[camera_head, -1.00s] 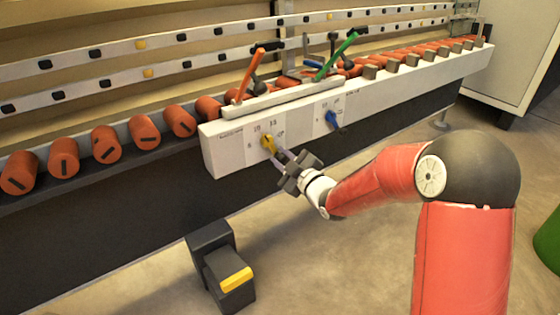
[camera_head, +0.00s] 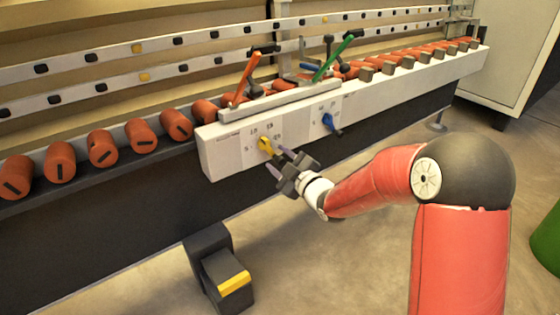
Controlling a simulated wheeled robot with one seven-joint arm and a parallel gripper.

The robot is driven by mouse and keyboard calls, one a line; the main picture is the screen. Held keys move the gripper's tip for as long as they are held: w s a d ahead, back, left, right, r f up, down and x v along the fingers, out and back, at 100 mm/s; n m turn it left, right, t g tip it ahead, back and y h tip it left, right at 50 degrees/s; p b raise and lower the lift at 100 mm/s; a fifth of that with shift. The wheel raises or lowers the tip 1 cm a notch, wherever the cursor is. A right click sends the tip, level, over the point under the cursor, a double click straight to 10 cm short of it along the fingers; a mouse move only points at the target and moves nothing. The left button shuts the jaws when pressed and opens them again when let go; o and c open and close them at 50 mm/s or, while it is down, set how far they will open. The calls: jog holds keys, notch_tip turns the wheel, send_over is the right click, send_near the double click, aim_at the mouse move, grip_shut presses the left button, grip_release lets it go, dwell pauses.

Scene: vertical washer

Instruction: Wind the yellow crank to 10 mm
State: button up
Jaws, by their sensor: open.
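The yellow crank (camera_head: 265,145) sits on the front of the white control panel (camera_head: 222,153), left of the blue crank (camera_head: 329,122). Small dial numbers surround it, with what look like 10 at its upper left and 15 above it. Its handle seems to slant down to the right, but the exact mark it points to is too small to read. My gripper (camera_head: 279,161) is just to the lower right of the yellow crank, with its fingers spread and pointing at the panel. I cannot tell whether a finger touches the handle.
An orange lever (camera_head: 246,79) and a green lever (camera_head: 333,56) rise above the panel. Red rollers (camera_head: 59,162) line the conveyor on both sides. Open floor lies in front.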

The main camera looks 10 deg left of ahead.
jog(key=v, duration=0.7)
jog(key=shift+s+d, duration=0.25)
jog(key=shift+s, duration=0.05)
jog(key=s+d+r+m+h, duration=0.25)
jog(key=d+m+h, duration=0.3)
jog(key=d, duration=0.35)
jog(key=s+d+r+m+h, duration=0.2)
jog(key=d+r+m+h, duration=0.15)
jog(key=d+h, duration=0.35)
jog(key=s+d+m+g+h, duration=0.1)
jog(key=s+d+m+g, duration=0.3)
jog(key=s, duration=0.8)
jog(key=s+d+m+g, duration=0.2)
jog(key=s+d+m, duration=0.35)
jog(key=s, duration=0.55)
notch_tip(320, 180, up, 13)
jog(key=p, duration=1.3)
jog(key=shift+p, duration=0.35)
jog(key=shift+a+f+m, duration=0.1)
jog(key=shift+m, duration=0.15)
